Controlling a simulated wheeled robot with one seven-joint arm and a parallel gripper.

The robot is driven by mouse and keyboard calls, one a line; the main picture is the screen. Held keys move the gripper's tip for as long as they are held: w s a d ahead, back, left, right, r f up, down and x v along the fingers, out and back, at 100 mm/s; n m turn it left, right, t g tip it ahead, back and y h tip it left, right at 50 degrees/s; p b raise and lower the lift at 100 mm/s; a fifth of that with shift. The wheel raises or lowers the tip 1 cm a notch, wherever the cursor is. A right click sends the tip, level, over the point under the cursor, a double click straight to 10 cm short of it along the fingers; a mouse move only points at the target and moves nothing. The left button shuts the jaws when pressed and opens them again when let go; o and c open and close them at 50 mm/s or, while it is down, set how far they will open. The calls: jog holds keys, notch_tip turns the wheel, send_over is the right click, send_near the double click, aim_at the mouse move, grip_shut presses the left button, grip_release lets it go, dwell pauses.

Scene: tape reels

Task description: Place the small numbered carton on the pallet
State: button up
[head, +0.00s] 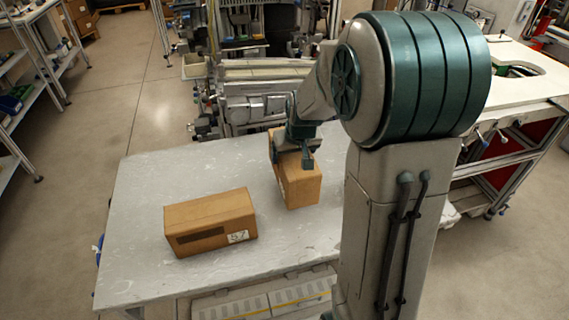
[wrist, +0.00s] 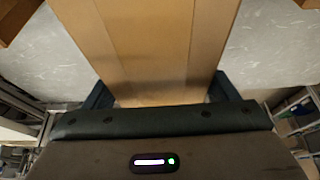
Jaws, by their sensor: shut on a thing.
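A brown carton (head: 303,188) stands upright at the right part of the grey table, partly behind my arm. My gripper (head: 291,160) comes down on it from above, a finger on either side, and is shut on it. In the wrist view the carton (wrist: 155,50) fills the middle between the two fingers (wrist: 160,95). I cannot tell whether its base touches the table. Its number is not readable. A second, longer carton (head: 210,222) lies on the table to the left, with a white label reading about "57". No pallet is clearly visible on the table.
The grey table (head: 140,205) has free room at its left and back. Machinery (head: 255,85) stands behind it. Pale ribbed panels (head: 262,303) show below its front edge. A wooden pallet-like base (head: 122,7) lies far back on the floor. A white bench (head: 525,85) stands right.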

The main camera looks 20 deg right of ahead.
jog(key=shift+w+a+f, duration=0.5)
jog(key=shift+a, duration=0.3)
jog(key=shift+a+f, duration=0.1)
jog(key=shift+f, duration=0.1)
jog(key=shift+f+p, duration=0.4)
jog(key=shift+f, duration=1.5)
jog(key=shift+f, duration=0.1)
jog(key=o, duration=1.2)
jog(key=shift+o, duration=1.2)
